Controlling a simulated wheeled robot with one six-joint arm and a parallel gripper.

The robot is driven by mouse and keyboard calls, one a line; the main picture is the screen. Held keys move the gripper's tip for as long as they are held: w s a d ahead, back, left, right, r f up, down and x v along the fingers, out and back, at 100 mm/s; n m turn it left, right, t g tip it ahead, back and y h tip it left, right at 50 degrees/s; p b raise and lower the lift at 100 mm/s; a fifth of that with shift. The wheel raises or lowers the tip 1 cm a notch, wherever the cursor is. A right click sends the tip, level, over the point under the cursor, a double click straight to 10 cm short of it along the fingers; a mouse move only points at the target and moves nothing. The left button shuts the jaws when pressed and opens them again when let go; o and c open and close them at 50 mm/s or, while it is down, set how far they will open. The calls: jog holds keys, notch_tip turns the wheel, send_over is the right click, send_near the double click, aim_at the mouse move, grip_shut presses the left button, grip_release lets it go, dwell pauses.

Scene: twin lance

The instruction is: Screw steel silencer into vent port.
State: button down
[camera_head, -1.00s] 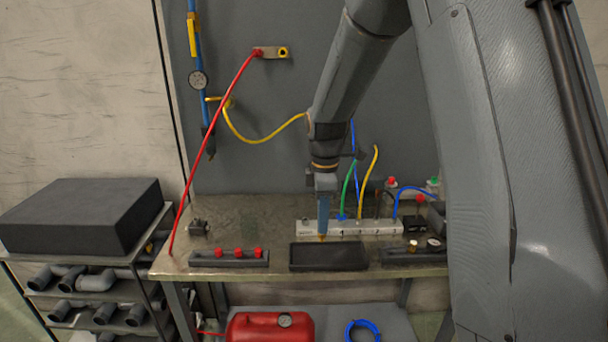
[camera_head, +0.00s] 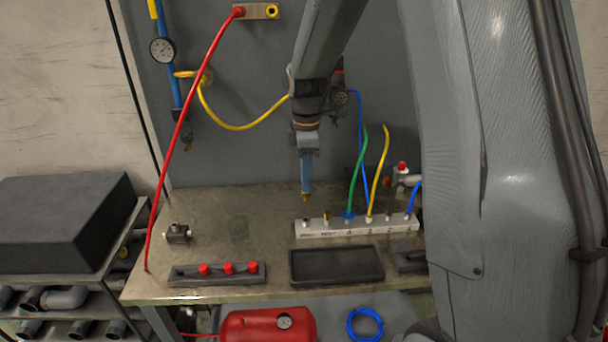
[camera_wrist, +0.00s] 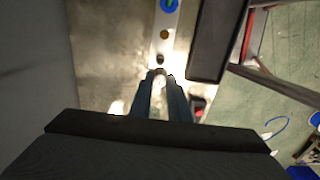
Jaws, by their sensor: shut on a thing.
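My gripper (camera_head: 306,190) points down with its blue fingers shut on a small part, presumably the silencer. The fingers hide most of it; a small brownish tip shows below them, and its metal is hard to tell. The fingertips stand above and near the left end of the pale manifold block (camera_head: 338,230). This block has a row of ports on top. The leftmost port (camera_head: 305,221) has no tube, and a brass-coloured fitting (camera_head: 327,217) sits beside it. In the wrist view the fingertips (camera_wrist: 161,76) appear just short of a dark end port (camera_wrist: 160,58). The part appears apart from the block.
Green, yellow and blue tubes rise from the block's right part. A black tray (camera_head: 337,265) lies in front of it. A dark rack (camera_head: 217,274) with red-topped parts is front left. A red hose (camera_head: 195,140) hangs at left. The bench's middle left is clear.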

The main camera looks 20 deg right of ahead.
aim_at(306, 200)
jog(key=shift+d, duration=0.1)
jog(key=shift+f+b, duration=1.05)
jog(key=shift+f, duration=1.85)
jog(key=shift+p, duration=0.55)
jog(key=shift+f+b, duration=0.55)
jog(key=shift+f, duration=0.65)
jog(key=c, duration=1.6)
grip_release()
jog(key=shift+r+b, duration=1.2)
jog(key=shift+r, duration=2.7)
jog(key=shift+f, duration=0.1)
jog(key=shift+c, duration=0.3)
